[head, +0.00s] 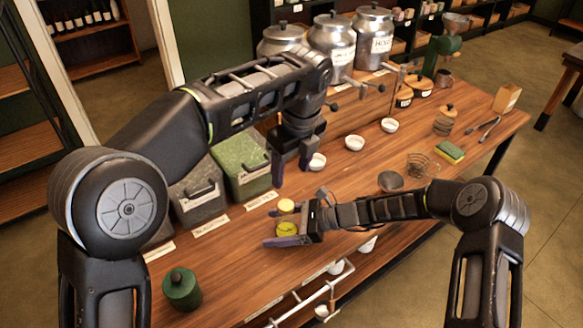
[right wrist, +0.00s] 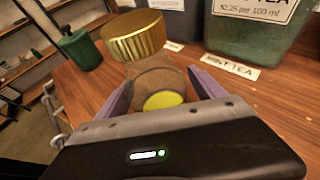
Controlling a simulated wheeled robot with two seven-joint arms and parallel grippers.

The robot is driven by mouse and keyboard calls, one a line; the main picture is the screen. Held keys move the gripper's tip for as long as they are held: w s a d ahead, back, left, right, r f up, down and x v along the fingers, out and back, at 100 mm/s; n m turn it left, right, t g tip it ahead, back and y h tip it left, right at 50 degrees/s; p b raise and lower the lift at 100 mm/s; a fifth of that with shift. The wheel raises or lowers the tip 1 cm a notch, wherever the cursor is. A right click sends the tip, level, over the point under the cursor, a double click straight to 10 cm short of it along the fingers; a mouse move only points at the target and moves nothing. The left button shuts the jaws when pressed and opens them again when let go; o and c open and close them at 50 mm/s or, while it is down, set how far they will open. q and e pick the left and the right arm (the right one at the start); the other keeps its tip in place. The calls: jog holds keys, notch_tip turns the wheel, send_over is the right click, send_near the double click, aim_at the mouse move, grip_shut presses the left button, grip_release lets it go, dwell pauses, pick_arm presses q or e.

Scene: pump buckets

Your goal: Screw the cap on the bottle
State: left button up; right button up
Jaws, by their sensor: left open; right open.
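A clear bottle (right wrist: 150,82) with yellow-green contents stands on the wooden counter, between the fingers of my right gripper (right wrist: 160,78) in the right wrist view. Its yellow contents show in the head view (head: 287,229). The gold ribbed cap (right wrist: 135,36) is at the bottle's top, looking tilted; I cannot tell whether it touches the neck. It also shows in the head view (head: 286,206). My right gripper (head: 274,228) is open around the bottle from the right. My left gripper (head: 290,176) is open and empty, pointing down above the cap and apart from it.
Green and grey tea bins (head: 243,163) stand behind on the left, with paper labels in front. A green canister (head: 182,288) is at the near left. Small white bowls (head: 354,143), a sponge (head: 450,151) and metal urns (head: 332,45) stand farther back. The counter's near edge runs below my right arm.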

jog(key=b+v, duration=0.1)
jog(key=v, duration=0.6)
jog(key=shift+d+f+b, duration=0.1)
jog(key=shift+b, duration=0.3)
jog(key=shift+d+r, duration=0.2)
jog(key=shift+d, duration=0.1)
